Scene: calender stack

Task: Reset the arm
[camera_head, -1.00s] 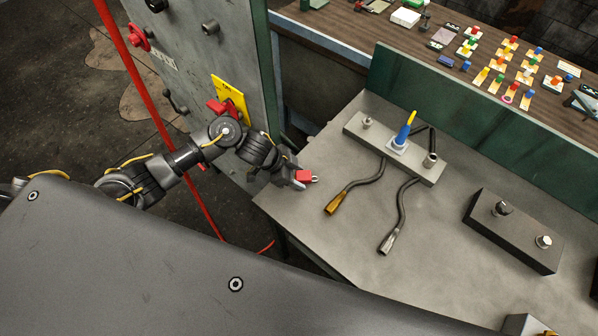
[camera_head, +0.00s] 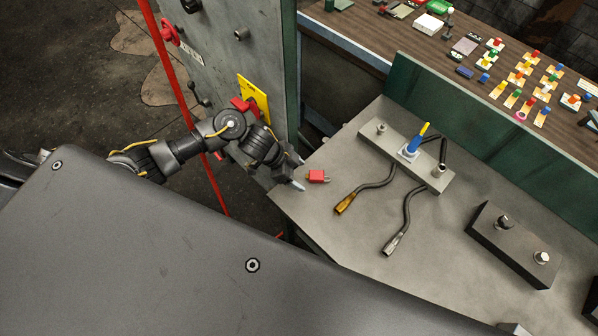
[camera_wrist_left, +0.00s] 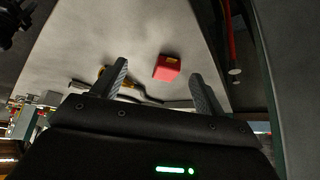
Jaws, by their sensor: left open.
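My left gripper (camera_head: 297,172) is open and empty at the left edge of the grey metal table (camera_head: 330,230). A small red block-like item with a metal end (camera_head: 318,176), perhaps a padlock, lies on the table just right of the fingertips, apart from them. In the left wrist view the two fingers (camera_wrist_left: 158,85) are spread wide, and the red item (camera_wrist_left: 167,68) shows beyond them, between their lines. My right gripper is not in view.
A grey cabinet (camera_head: 255,60) with a red-and-yellow switch (camera_head: 252,100) stands beside my left arm. Two cables (camera_head: 345,204) and a black box with knobs (camera_head: 512,243) are on the table. A wooden bench (camera_head: 480,45) with colourful small parts runs behind a green panel.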

